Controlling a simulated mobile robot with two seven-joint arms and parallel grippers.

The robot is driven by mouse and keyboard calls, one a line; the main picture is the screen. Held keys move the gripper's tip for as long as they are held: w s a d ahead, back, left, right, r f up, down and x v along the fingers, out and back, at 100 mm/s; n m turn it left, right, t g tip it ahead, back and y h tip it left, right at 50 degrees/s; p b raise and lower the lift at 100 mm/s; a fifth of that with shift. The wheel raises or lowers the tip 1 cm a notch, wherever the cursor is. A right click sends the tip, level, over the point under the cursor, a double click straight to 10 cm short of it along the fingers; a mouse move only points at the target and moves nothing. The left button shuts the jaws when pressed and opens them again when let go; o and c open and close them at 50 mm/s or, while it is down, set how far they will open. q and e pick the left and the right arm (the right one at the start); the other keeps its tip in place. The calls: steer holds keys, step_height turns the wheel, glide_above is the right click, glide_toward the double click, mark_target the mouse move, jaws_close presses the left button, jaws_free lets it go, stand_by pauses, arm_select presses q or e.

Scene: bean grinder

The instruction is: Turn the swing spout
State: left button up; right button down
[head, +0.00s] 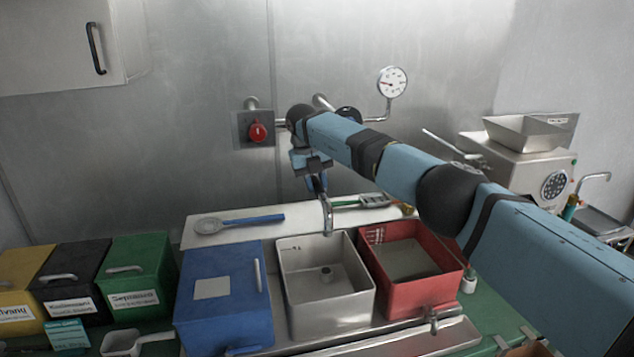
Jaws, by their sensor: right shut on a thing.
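My right arm reaches in from the right, and its gripper (317,182) points down at the back of the counter. It is shut on the swing spout (327,212), a thin shiny metal pipe. The spout's lower end hangs at the back rim of the grey open bin (345,312), between the blue and red bins. The spout's upper part and its mount are hidden behind my gripper and arm. My left gripper is not in view.
A blue lidded bin (225,325) stands left of the grey bin, an open red bin (405,300) right. A red knob (257,131) and a gauge (392,83) are on the wall. A blue-handled strainer (240,221) lies on the white board. A grinder (525,165) stands right.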

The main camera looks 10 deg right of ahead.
steer(key=c, duration=0.9)
jaws_free()
steer(key=shift+w, duration=0.1)
steer(key=shift+r, duration=0.1)
steer(key=a+r, duration=0.1)
steer(key=r, duration=0.8)
steer(key=a+r+p, duration=0.1)
steer(key=r, duration=0.3)
steer(key=shift+a+r, duration=0.25)
steer(key=shift+a, duration=0.1)
steer(key=shift+f, duration=0.1)
